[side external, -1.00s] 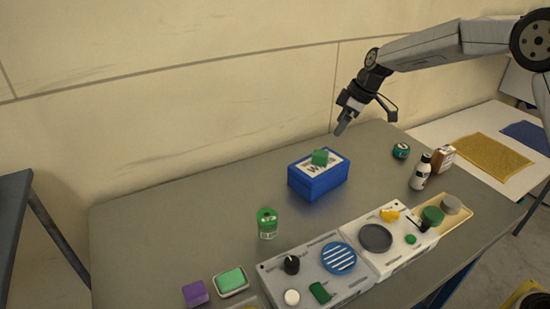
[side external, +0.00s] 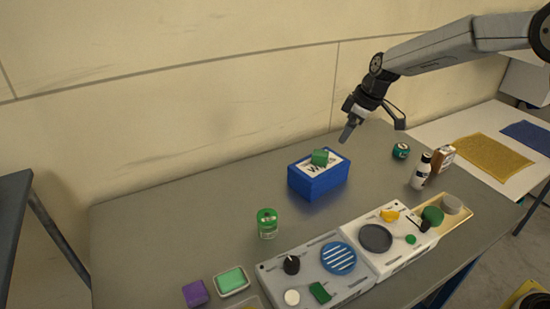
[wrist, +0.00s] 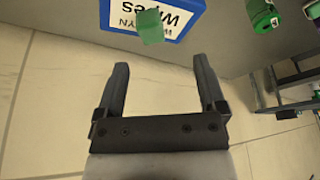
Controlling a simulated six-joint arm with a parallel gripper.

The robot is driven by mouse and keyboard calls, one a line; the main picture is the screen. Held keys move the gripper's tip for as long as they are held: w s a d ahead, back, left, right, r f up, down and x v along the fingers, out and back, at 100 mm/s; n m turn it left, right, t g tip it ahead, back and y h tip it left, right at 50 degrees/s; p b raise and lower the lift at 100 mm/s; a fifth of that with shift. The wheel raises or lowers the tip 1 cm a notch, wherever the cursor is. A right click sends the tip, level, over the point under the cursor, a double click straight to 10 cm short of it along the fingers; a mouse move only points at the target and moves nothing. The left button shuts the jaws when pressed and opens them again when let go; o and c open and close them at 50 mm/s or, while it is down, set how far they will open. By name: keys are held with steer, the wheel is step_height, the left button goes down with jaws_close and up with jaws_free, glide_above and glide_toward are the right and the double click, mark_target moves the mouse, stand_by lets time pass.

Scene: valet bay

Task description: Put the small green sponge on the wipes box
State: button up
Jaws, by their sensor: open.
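The small green sponge (side external: 320,157) lies on the lid of the blue wipes box (side external: 318,184), a little to the left of the lid's middle. In the wrist view the sponge (wrist: 150,27) covers part of the white label on the box (wrist: 190,20). My gripper (side external: 346,137) is in the air above and to the right of the sponge, near the wall, apart from both sponge and box. The wrist view shows its two fingers (wrist: 160,64) spread, with nothing between them.
A green-lidded jar (side external: 267,224) stands left in front of the box. A light green block sits in a white dish (side external: 233,292) beside a purple block (side external: 195,293). Trays (side external: 385,262) with small items line the front edge. Bottles (side external: 421,171) stand right. The table's left is clear.

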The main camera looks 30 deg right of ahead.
steer(key=s+a+f+m+h, duration=0.1)
steer(key=s+f+m, duration=0.2)
steer(key=s, duration=1)
steer(key=s+a+f+m+h, duration=0.1)
steer(key=s+f+m, duration=0.2)
steer(key=s, duration=1)
steer(key=shift+m+h, duration=0.3)
steer(key=shift+m, duration=0.5)
